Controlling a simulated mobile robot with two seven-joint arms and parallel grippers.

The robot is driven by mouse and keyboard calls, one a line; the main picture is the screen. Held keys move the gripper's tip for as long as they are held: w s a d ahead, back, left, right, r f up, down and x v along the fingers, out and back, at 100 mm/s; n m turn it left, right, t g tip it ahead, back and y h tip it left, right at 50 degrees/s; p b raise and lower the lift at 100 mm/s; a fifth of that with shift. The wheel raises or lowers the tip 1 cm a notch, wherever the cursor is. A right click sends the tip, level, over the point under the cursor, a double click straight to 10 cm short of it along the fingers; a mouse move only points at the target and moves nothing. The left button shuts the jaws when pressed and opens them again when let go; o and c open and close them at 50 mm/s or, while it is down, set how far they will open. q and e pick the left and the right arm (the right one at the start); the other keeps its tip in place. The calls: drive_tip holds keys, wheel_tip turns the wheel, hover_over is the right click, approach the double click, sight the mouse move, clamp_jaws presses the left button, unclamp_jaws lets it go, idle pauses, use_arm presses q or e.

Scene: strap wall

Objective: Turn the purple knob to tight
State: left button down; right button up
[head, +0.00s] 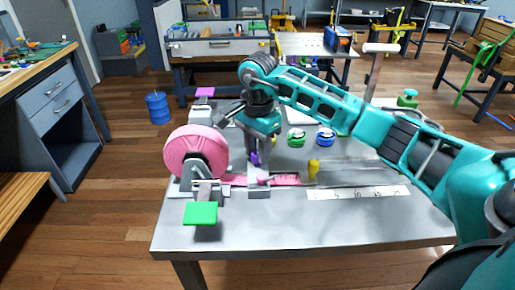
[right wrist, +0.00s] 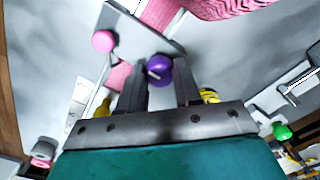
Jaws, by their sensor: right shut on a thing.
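The purple knob (head: 254,157) is on the strap fixture on the metal table, below my right gripper (head: 257,148). In the right wrist view the purple knob (right wrist: 159,70) sits between the two finger ends of my right gripper (right wrist: 160,85), which is shut on it. A pale pointer mark shows on the knob's face. The words or scale around the knob cannot be read. The pink strap (head: 285,179) runs along the fixture from the pink roll (head: 195,152). My left gripper is not in view.
A yellow knob (head: 313,166) stands right of the strap, near a marked white ruler (head: 365,193). A green pad (head: 201,213) is at the front left. Green and blue round pieces (head: 326,137) lie behind. The front right of the table is clear.

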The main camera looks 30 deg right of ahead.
drive_tip(key=m, duration=0.4)
drive_tip(key=shift+m+p, duration=0.3)
drive_tip(key=shift+m, duration=0.1)
drive_tip(key=m, duration=0.4)
drive_tip(key=shift+m+p, duration=0.3)
drive_tip(key=m, duration=0.4)
drive_tip(key=shift+m+p, duration=0.3)
drive_tip(key=shift+p, duration=0.1)
drive_tip(key=shift+m+p, duration=0.35)
drive_tip(key=shift+m, duration=1.55)
drive_tip(key=o, duration=1)
drive_tip(key=shift+o, duration=0.2)
